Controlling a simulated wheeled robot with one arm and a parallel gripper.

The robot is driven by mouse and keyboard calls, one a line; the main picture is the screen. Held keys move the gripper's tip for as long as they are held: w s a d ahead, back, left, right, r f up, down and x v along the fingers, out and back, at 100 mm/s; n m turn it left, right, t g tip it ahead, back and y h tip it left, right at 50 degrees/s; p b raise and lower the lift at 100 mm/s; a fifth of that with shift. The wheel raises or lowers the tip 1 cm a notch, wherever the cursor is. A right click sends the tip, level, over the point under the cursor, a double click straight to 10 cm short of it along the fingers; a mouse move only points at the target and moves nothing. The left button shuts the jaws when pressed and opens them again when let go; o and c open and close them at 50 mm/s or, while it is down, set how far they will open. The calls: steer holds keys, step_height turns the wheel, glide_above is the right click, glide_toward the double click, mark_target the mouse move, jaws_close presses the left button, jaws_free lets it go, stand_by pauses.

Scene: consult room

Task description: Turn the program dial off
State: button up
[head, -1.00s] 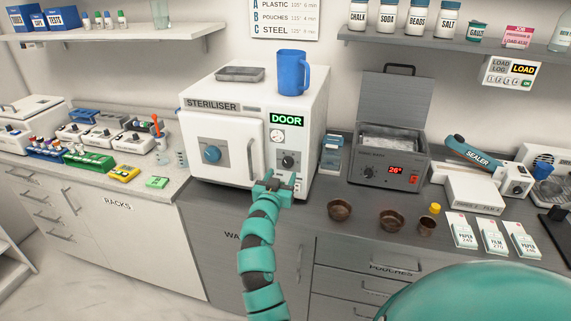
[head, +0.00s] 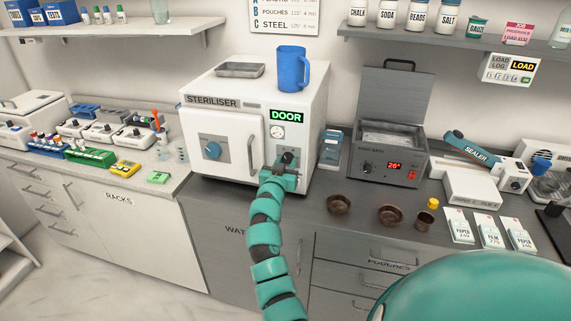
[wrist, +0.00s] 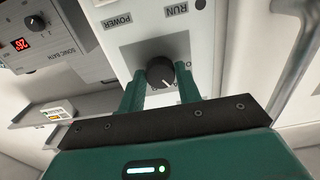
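The program dial (wrist: 160,73) is a round black knob with a white pointer line on the steriliser's white front panel. In the head view the dial (head: 288,157) sits below the gauge and the green DOOR display (head: 286,117). My gripper (wrist: 160,84) is open, with its two green fingers on either side of the dial. I cannot tell whether they touch it. In the head view my gripper (head: 280,172) is just in front of the panel and partly covers the area below the dial. The steriliser (head: 220,125) has its door closed.
The steriliser's door handle (head: 252,155) is close on the left of my gripper. A blue jug (head: 291,72) and a metal tray (head: 239,70) stand on top. The sonic bath (head: 385,165) is to the right. Brown bowls (head: 339,204) are on the counter.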

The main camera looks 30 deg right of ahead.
steer(key=shift+c, duration=1)
steer(key=shift+n+b, duration=0.3)
steer(key=shift+b, duration=0.25)
steer(key=shift+f+n+b, duration=0.1)
steer(key=shift+n+b, duration=0.4)
steer(key=shift+b, duration=0.25)
steer(key=shift+n+b, duration=0.45)
steer(key=shift+n, duration=0.35)
steer(key=n, duration=0.4)
steer(key=shift+r+n, duration=0.2)
steer(key=shift+n, duration=0.1)
steer(key=shift+r+n+p, duration=0.1)
steer(key=shift+n+p, duration=0.3)
steer(key=shift+n, duration=1.6)
